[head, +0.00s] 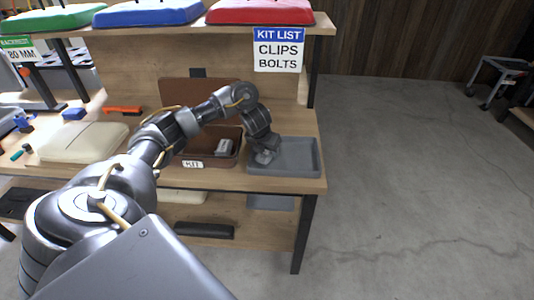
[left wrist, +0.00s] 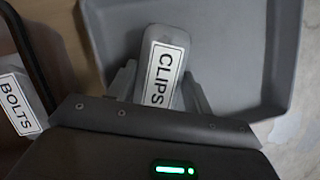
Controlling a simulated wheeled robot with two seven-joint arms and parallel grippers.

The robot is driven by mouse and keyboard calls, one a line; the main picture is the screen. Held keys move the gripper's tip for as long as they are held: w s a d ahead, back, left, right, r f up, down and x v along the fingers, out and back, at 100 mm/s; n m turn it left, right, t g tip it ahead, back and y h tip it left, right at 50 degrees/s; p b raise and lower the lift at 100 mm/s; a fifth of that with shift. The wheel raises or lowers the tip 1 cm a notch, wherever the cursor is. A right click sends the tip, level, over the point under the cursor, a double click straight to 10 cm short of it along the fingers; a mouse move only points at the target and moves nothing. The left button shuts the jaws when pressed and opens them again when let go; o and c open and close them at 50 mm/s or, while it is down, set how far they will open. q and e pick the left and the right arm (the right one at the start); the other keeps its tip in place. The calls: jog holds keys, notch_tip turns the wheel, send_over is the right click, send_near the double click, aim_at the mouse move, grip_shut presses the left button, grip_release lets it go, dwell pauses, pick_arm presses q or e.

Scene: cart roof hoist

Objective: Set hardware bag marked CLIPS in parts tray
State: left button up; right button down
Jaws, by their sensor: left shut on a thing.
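The hardware bag marked CLIPS (left wrist: 165,70) is a grey bag with a white label, seen in the left wrist view. My left gripper (left wrist: 160,95) is shut on it, one finger on each side. The grey parts tray (head: 300,155) is at the right end of the bench; its floor and walls also show in the left wrist view (left wrist: 225,50). In the head view my left gripper (head: 264,157) is over the left part of the tray. I cannot tell whether the bag touches the tray floor. My right gripper is not in view.
A brown box labelled KIT (head: 208,162) stands left of the tray; a bag marked BOLTS (left wrist: 18,103) lies in it. A sign reading KIT LIST, CLIPS, BOLTS (head: 279,50) hangs from the upper shelf. A cream pad (head: 80,142) lies further left. The tray's right part is clear.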

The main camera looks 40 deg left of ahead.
pick_arm(q)
jog(key=shift+s, duration=0.1)
jog(key=o, duration=0.6)
jog(key=shift+c, duration=0.2)
jog(key=o, duration=0.4)
jog(key=shift+o, duration=0.2)
jog(key=p+v, duration=0.6)
jog(key=v, duration=0.6)
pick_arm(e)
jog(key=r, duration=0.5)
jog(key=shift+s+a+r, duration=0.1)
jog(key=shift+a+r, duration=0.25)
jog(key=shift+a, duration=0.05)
pick_arm(q)
jog(key=shift+d, duration=0.1)
